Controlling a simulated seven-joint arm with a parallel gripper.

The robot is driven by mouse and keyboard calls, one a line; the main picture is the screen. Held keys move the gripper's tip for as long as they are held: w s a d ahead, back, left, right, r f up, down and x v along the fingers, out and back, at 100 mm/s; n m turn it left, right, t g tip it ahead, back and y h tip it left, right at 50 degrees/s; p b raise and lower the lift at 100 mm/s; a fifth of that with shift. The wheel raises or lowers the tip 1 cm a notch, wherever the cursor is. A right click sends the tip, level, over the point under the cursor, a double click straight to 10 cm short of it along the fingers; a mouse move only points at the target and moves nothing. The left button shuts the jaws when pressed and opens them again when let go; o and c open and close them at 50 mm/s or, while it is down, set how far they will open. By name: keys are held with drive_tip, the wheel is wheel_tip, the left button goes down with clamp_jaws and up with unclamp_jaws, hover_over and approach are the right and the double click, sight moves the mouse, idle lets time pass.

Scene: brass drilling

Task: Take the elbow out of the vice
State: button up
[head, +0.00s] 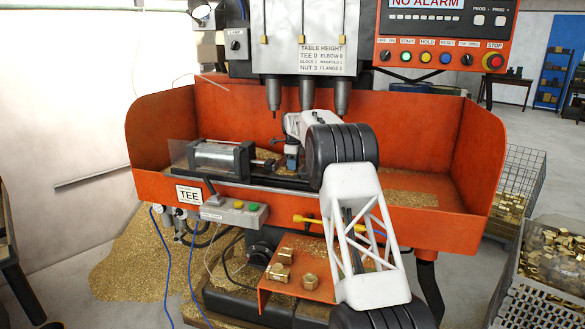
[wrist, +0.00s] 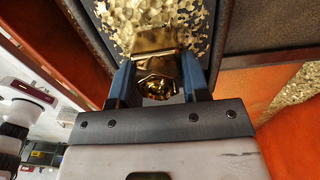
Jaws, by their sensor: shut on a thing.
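The brass elbow (wrist: 158,72) shows in the wrist view between the two blue fingers of my gripper (wrist: 157,64). The fingers are shut on its sides, and its open hexagonal end faces the camera. In the head view my gripper (head: 291,158) points down beside the vice (head: 222,155), to the right of its cylinder and dark block. The elbow is too small and covered to make out there. I cannot tell whether the vice jaws touch it.
Drill spindles (head: 306,95) hang close above my gripper. The orange tray (head: 420,150) walls off the back and sides, with brass chips inside. A button box (head: 235,213) is at the front. Several brass pieces (head: 280,271) lie on the lower orange shelf. Wire crates (head: 545,265) stand right.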

drive_tip(key=shift+r, duration=3.55)
